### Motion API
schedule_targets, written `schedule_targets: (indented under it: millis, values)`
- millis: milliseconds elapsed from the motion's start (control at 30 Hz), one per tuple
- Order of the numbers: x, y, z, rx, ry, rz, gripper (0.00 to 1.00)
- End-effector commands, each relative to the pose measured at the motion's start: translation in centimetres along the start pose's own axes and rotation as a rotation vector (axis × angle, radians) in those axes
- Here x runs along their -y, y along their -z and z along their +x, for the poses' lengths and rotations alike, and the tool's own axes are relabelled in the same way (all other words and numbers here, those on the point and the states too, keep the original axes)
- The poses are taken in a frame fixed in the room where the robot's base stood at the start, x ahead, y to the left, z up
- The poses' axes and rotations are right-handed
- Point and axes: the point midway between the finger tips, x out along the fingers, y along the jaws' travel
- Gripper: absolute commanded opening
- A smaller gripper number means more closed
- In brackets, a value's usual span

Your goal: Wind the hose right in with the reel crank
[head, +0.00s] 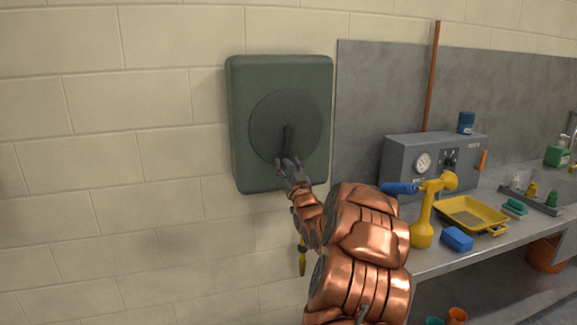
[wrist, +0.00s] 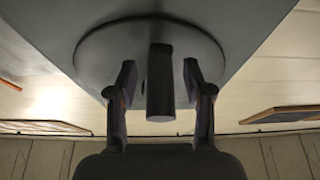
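The hose reel (head: 240,120) is a dark green box on the block wall, with a round disc (head: 270,115) on its front. The dark reel crank (head: 288,132) points downward from the disc's middle in the head view. In the wrist view the crank's handle (wrist: 160,85) stands between my fingers, with a gap on each side. My gripper (head: 287,163) is open around the handle; it also shows in the wrist view (wrist: 159,78). A yellow hose end (head: 302,262) hangs below the reel, partly hidden by my arm.
Right of the reel is a metal bench (head: 435,262) with a grey control box (head: 405,155), yellow sprayer (head: 423,225), yellow tray (head: 490,212) and blue sponge (head: 457,239). An orange bucket (head: 545,255) is below. The wall left of the reel is clear.

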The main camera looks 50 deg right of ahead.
Motion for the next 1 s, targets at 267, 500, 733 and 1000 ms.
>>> schedule_targets:
  millis: [267,500,733,1000]
  values:
    - [-0.03,0.01,-0.01,0.000,0.000,0.000,0.20]
    - [-0.04,0.01,-0.02,0.000,-0.001,0.000,0.00]
    - [-0.05,0.02,-0.01,0.000,-0.001,0.000,0.00]
    - [-0.03,0.02,0.00,0.000,-0.002,0.004,0.00]
